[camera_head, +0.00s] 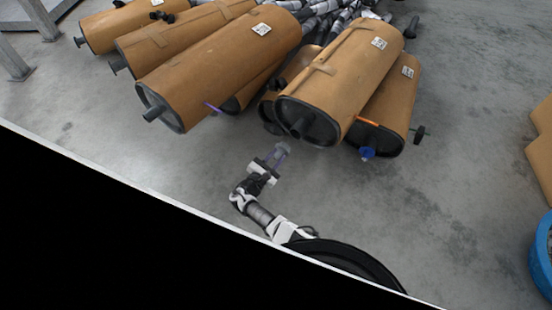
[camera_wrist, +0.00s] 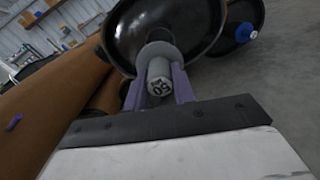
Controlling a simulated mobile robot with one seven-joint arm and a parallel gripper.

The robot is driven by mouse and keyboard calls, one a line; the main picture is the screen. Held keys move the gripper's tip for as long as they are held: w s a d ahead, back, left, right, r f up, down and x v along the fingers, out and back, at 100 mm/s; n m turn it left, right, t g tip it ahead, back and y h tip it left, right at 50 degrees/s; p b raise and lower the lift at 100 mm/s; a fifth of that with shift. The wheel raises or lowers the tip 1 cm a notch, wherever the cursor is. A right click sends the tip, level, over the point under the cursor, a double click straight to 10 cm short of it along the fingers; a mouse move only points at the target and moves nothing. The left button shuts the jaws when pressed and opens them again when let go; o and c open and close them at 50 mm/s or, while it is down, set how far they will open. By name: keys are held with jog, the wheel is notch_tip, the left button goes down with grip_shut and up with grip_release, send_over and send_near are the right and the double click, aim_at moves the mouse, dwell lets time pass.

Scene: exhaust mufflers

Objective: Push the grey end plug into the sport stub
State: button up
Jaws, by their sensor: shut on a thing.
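My gripper (camera_head: 276,158) is shut on the grey end plug (camera_wrist: 159,78), with its purple fingers (camera_wrist: 158,92) on either side. The plug has a wide round flange and dark markings on its near end. It also shows small at the fingertips in the head view (camera_head: 284,147). Ahead is the black end cap of the front middle muffler (camera_head: 318,128), with a dark stub (camera_head: 297,129) sticking out. I cannot read which stub is the sport one.
A blue plug (camera_head: 367,153) sits on the end of the right muffler (camera_head: 397,105), below an orange strip (camera_head: 367,120). Brown mufflers (camera_head: 215,65) lie at the left, one with a purple piece (camera_head: 213,108) near its end. A blue bin (camera_head: 541,255) stands far right. The floor before them is clear.

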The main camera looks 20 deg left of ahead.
jog(key=shift+s+r, duration=0.1)
jog(key=shift+r, duration=0.05)
jog(key=shift+b+x, duration=0.65)
jog(key=shift+x, duration=1.3)
jog(key=shift+b+x, duration=0.35)
jog(key=shift+x, duration=0.6)
jog(key=shift+b+x, duration=0.55)
jog(key=shift+x, duration=0.95)
jog(key=o, duration=1.1)
jog(key=shift+c, duration=0.2)
jog(key=shift+s, duration=0.15)
